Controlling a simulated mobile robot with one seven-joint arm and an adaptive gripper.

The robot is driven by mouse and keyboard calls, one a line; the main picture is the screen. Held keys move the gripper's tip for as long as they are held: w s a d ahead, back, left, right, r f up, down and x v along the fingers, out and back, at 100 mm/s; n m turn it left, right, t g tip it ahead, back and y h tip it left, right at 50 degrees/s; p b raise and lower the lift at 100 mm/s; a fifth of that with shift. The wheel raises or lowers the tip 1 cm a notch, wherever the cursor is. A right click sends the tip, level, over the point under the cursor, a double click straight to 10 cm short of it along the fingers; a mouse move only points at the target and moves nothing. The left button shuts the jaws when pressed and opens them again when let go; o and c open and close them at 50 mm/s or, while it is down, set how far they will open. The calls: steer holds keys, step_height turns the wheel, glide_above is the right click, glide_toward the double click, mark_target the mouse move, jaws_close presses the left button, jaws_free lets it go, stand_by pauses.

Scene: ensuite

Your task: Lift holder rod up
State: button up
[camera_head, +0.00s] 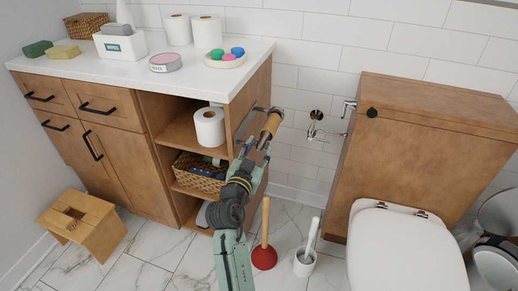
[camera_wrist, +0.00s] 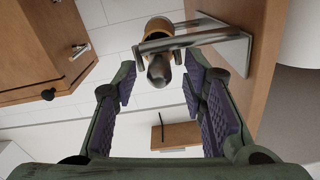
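The holder rod (camera_head: 272,122) shows in the head view as a tan cylinder at the side of the wooden cabinet. In the wrist view the rod (camera_wrist: 159,27) is seen nearly end-on, with a dark rounded end pointing toward me. Its metal bracket (camera_wrist: 236,52) is fixed to the cabinet side, and its arms reach across to the rod. My gripper (camera_wrist: 160,72) is open, one finger on each side of the rod's near end, with gaps on both sides. In the head view my gripper (camera_head: 257,142) is just below the rod and partly hidden by my arm.
The cabinet (camera_head: 115,160) with white countertop stands left of my arm, with a paper roll (camera_head: 210,127) and basket on its shelves. The toilet (camera_head: 405,250) and wooden tank box (camera_head: 430,145) stand right. A plunger (camera_head: 264,255) and toilet brush (camera_head: 305,262) stand on the floor.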

jaws_close()
stand_by(0.7)
